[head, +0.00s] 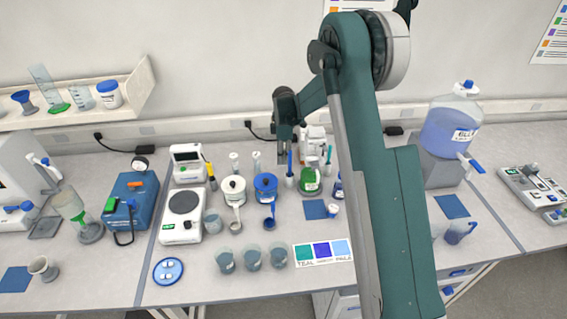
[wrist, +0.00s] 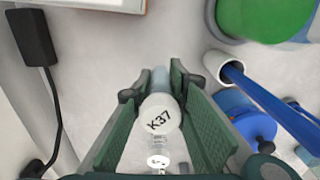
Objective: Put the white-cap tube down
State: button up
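The white-cap tube (wrist: 160,114) is between my gripper's fingers in the wrist view, its round white cap marked K37 facing the camera. The pads of my gripper (wrist: 162,112) lie against both sides of the cap, so it looks shut on the tube. Part of the pale tube body shows beyond the cap; its lower end is not clear. In the head view my gripper (head: 284,133) hangs over the back of the bench, and the held tube is not distinct there.
In the head view, two white-topped items (head: 234,158) (head: 256,158) stand behind a white-lidded pot (head: 232,186) and a blue-lidded pot (head: 265,184). A green-lidded jar (head: 311,178) stands to the right. Several beakers (head: 252,257) line the front.

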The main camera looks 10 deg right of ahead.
jog(key=shift+f, duration=1.7)
jog(key=shift+f, duration=0.2)
jog(key=o, duration=0.6)
jog(key=shift+o, duration=0.2)
jog(key=shift+r, duration=0.2)
notch_tip(320, 180, up, 12)
jog(key=shift+b, duration=0.3)
jog(key=shift+r, duration=0.1)
